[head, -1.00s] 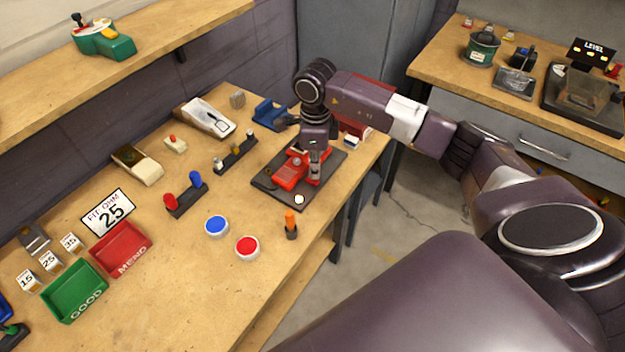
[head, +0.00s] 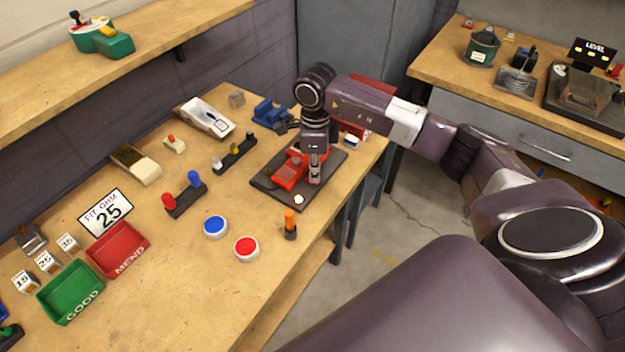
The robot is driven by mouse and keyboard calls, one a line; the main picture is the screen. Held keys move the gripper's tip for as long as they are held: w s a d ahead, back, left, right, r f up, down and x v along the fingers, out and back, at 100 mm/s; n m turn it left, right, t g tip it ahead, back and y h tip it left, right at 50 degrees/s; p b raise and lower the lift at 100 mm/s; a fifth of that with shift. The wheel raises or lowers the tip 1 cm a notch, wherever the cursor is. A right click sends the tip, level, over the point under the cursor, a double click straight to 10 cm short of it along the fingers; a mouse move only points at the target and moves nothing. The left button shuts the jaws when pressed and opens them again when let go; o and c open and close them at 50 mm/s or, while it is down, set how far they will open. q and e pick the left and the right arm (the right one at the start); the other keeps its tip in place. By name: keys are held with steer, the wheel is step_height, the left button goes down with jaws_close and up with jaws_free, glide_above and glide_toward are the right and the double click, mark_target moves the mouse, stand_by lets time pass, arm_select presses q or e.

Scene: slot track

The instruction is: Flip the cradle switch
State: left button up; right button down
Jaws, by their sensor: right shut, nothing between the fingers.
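A red device that looks like the cradle (head: 287,177) sits on a dark base board (head: 272,192) near the right edge of the bench. A small white round part (head: 299,199) is at the board's front corner. My right gripper (head: 314,181) points down at the right side of the red device, shut and empty. It covers part of the device, and I cannot make out the switch or whether the fingers touch it. My left gripper is not in view.
An orange-topped post (head: 290,225), a red button (head: 246,249) and a blue button (head: 215,227) stand in front of the board. A blue holder (head: 269,113) is behind it. Green (head: 70,292) and red (head: 117,249) trays lie at left. The front middle of the bench is clear.

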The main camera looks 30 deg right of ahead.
steer(key=shift+s+f+b, duration=0.1)
steer(key=shift+f+b, duration=0.25)
steer(key=shift+f, duration=0.05)
steer(key=shift+r+p, duration=0.55)
steer(key=shift+r, duration=0.15)
steer(key=shift+r+p, duration=1.6)
steer(key=shift+r, duration=1.25)
steer(key=shift+f, duration=0.1)
